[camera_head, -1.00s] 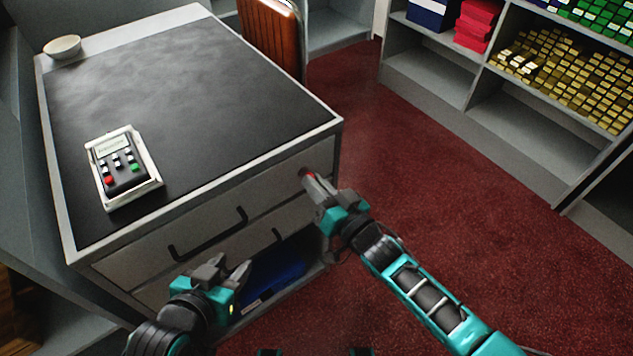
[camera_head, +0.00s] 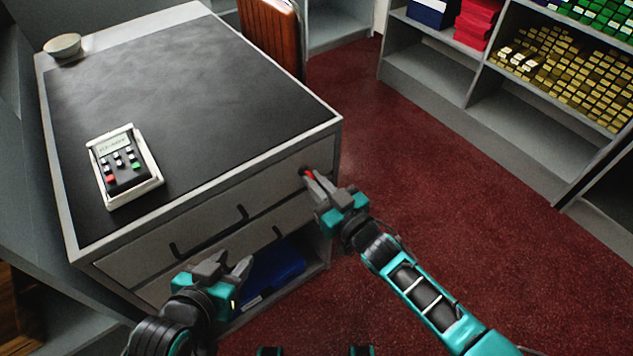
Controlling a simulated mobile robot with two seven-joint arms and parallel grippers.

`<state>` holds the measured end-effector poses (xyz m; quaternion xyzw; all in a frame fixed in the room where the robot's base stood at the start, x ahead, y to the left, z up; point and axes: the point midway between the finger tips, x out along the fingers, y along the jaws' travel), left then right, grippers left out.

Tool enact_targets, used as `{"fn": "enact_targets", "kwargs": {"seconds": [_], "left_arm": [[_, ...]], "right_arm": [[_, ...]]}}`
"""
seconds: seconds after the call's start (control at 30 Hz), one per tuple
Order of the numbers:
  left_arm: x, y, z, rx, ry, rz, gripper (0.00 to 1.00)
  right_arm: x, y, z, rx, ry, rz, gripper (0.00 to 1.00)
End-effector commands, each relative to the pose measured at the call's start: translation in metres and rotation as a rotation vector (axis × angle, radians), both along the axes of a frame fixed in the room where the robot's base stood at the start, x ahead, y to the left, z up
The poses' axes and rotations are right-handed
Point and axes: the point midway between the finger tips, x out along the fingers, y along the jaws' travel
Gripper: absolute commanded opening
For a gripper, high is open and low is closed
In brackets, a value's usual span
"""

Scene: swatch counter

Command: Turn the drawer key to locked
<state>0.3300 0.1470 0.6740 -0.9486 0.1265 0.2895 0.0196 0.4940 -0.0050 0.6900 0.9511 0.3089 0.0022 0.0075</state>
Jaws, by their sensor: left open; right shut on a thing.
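The drawer key is a small red piece (camera_head: 309,174) at the right end of the upper drawer front (camera_head: 215,222), just below the counter edge. My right gripper (camera_head: 314,182) is shut on the key, and its fingers hide most of it. I cannot tell the key's angle clearly. My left gripper (camera_head: 236,268) is open and empty, in front of the lower drawer and apart from it.
The counter (camera_head: 190,95) has a dark top with a keypad device (camera_head: 124,168) and a white bowl (camera_head: 62,46). A blue box (camera_head: 277,275) lies in the open space under the drawers. Shelves (camera_head: 480,95) stand right; red carpet between is clear.

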Motion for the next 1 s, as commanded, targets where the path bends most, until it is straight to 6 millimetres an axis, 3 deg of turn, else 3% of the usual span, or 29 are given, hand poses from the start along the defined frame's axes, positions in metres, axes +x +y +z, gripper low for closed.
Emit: {"fn": "enact_targets", "kwargs": {"seconds": [0.2,0.23,0.47,0.77,1.0], "left_arm": [[0.000,0.001,0.000,0.005,-0.001,-0.003,0.43],[0.000,0.001,0.000,0.006,-0.002,-0.004,0.43],[0.000,0.002,0.000,0.010,-0.002,-0.007,0.43],[0.000,0.002,0.001,0.010,-0.002,-0.007,0.43],[0.000,0.002,0.011,0.009,-0.002,-0.006,0.43]], "right_arm": [[0.000,0.000,0.000,0.000,-0.001,0.000,0.00],[0.000,0.000,0.000,0.000,-0.001,0.000,0.13],[0.000,0.000,0.000,0.001,-0.001,0.000,0.35],[-0.002,-0.002,0.000,-0.001,0.001,0.000,0.36],[-0.033,-0.024,0.001,-0.002,0.004,-0.001,0.36]]}}
